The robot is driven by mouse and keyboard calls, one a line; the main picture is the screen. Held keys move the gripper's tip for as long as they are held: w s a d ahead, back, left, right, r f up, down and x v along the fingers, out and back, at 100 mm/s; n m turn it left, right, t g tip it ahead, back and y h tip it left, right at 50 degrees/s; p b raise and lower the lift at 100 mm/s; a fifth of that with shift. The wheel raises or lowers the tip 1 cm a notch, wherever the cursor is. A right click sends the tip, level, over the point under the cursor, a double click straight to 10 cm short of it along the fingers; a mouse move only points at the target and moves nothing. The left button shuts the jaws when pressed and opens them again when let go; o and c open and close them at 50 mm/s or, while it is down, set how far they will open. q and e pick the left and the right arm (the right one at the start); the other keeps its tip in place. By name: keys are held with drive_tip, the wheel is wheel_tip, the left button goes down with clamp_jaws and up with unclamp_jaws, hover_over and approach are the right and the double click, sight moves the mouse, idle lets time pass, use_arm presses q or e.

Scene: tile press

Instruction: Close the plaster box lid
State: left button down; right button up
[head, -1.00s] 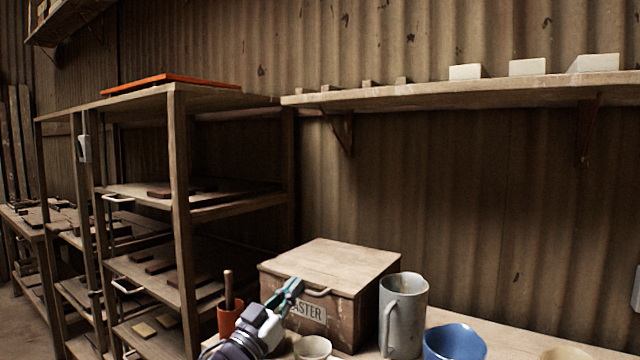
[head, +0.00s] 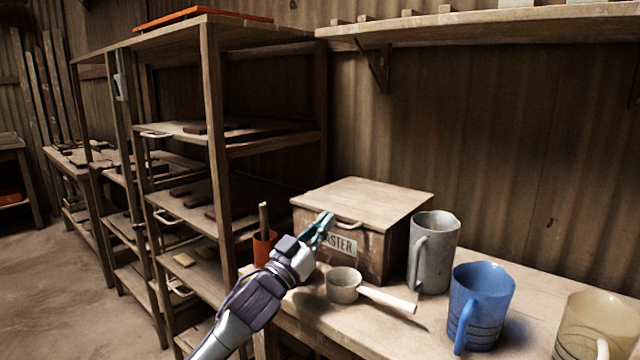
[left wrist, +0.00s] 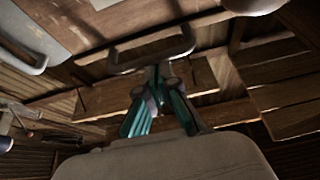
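The wooden plaster box (head: 375,259) stands on the workbench, with a partly hidden label on its front. Its flat lid (head: 375,196) lies level on top, with no gap visible. A curved handle (head: 349,225) is at the lid's front edge. My left gripper (head: 328,217) reaches in from the left, its teal fingers at the handle's left end. In the left wrist view, the fingertips (left wrist: 159,72) converge near a handle bar (left wrist: 150,51). I cannot tell whether they enclose it. My right gripper is not in view.
A scoop or small pot (head: 343,287) with a pale handle lies before the box. A grey jug (head: 436,255), blue jug (head: 484,300) and cream jug (head: 598,325) stand to the right. An orange cup (head: 264,248) and wooden rack (head: 212,150) are at left.

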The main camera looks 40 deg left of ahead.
use_arm(q)
drive_tip(key=d+v, duration=0.1)
drive_tip(key=v, duration=1.1)
drive_tip(key=shift+a, duration=0.45)
